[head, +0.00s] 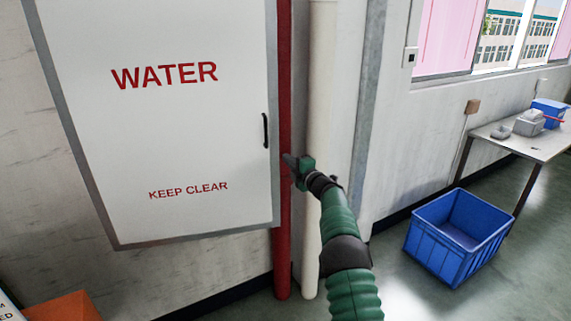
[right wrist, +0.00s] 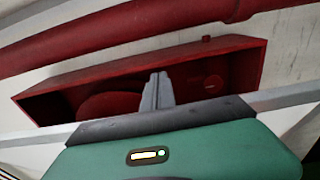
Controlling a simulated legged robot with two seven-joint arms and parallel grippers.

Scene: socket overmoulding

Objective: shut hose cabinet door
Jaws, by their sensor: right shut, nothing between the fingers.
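The cabinet door (head: 195,125) is a white panel with a grey frame, red lettering "WATER" and "KEEP CLEAR", and a black handle (head: 265,131) near its right edge. My right gripper (head: 287,160) is shut and empty, its tips by the door's right edge, below and right of the handle. Contact is not clear. In the right wrist view, the shut fingers (right wrist: 157,93) point toward the red cabinet box (right wrist: 235,52), whose front is uncovered with round red shapes inside. The door therefore stands ajar. My left gripper is not in view.
A red pipe (head: 283,235) and a cream pipe (head: 314,225) run upright just right of the door. A blue crate (head: 430,255) stands on the floor at right, before a table (head: 530,148). An orange object (head: 60,307) is at lower left.

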